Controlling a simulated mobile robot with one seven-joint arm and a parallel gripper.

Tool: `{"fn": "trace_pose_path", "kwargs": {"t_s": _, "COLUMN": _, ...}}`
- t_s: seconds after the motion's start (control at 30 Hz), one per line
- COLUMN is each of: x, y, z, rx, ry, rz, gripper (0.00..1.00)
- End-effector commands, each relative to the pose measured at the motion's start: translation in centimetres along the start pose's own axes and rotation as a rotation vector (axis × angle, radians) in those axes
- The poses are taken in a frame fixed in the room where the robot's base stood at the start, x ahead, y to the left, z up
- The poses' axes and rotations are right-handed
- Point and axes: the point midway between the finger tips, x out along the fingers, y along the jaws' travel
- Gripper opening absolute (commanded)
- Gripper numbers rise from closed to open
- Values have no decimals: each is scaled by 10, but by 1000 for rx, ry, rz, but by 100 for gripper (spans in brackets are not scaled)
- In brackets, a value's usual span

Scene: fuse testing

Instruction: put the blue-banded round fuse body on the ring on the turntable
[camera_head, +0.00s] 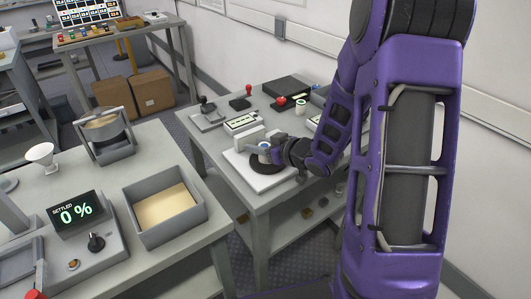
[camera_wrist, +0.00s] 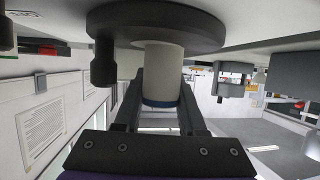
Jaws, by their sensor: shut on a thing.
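The blue-banded round fuse body (camera_wrist: 163,72) is a white cylinder with a blue band at one end. In the wrist view, which looks upside down, it stands between the two fingers of my gripper (camera_wrist: 161,100), which is shut on it. Its far end meets or nearly meets the dark round turntable (camera_wrist: 155,17); I cannot tell if it touches. The ring is not distinct there. In the head view the turntable (camera_head: 260,166) is a dark disc on a white base, with the fuse body (camera_head: 264,147) above it and my gripper (camera_head: 272,150) at its right.
A dark post (camera_wrist: 103,62) stands on the turntable near its rim. White blocks (camera_head: 249,138) and a tray of parts (camera_head: 241,122) lie behind the turntable. A red-knobbed device (camera_head: 248,92) stands farther back. A grey bin (camera_head: 163,208) sits on the nearer table at left.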

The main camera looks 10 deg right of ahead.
Motion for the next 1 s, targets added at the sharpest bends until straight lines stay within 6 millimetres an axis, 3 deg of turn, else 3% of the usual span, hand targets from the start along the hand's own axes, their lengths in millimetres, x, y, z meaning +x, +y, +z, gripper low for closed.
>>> {"fn": "trace_pose_path", "kwargs": {"t_s": 1.0, "x": -30, "y": 0, "z": -72, "rx": -1, "ry": 0, "rz": 0, "gripper": 0}}
